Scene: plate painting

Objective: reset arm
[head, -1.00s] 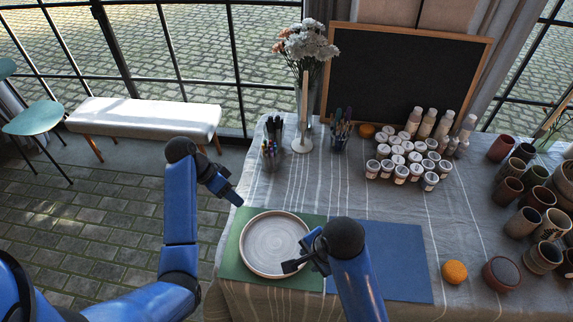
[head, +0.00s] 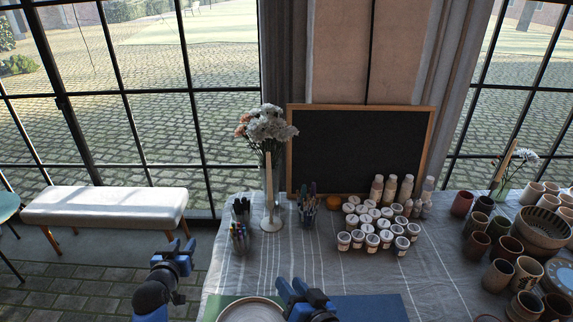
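My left gripper (head: 182,251) is at the lower left of the head view, off the table's left edge and apart from everything on it. Its fingers are too small and dark to tell open from shut. My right gripper (head: 300,292) is at the bottom middle, over the mats beside the plate. Its fingers are partly hidden by its own body. The plate (head: 250,310) lies on the green mat (head: 215,303) and is cut off by the bottom edge. A blue mat (head: 372,307) lies to its right.
Paint jars (head: 372,238) and bottles (head: 390,187) stand at mid table. Pen cups (head: 307,215), a candle holder (head: 271,222) and a flower vase (head: 267,130) stand at the back left. Clay pots (head: 503,248) crowd the right. A blackboard (head: 360,150) stands behind. The tablecloth between mats and jars is clear.

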